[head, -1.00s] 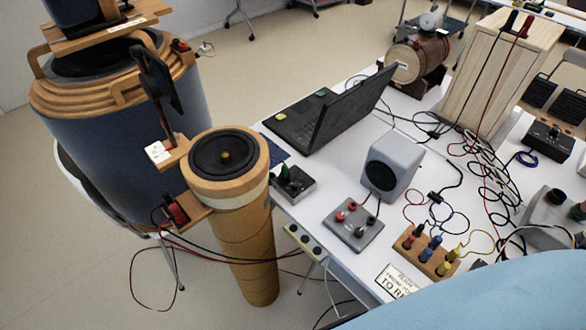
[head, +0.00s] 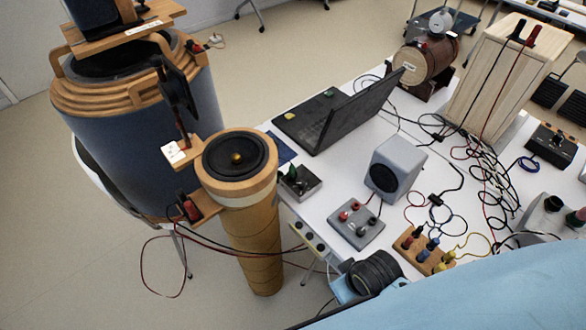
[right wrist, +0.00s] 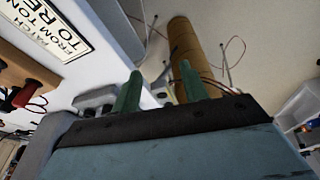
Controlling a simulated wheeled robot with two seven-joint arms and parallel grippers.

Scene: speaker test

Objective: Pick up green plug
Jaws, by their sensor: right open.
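A dark green plug-like piece (head: 292,172) stands upright on a small grey box (head: 305,187) at the table's left edge in the head view. My left gripper is out of view.
A wooden rack (head: 424,252) holds red, blue and yellow plugs. A grey terminal box (head: 356,226), a grey speaker (head: 398,166) and a laptop (head: 345,110) stand on the table. A wooden column speaker (head: 249,225) stands beside its left edge. Loose cables lie right.

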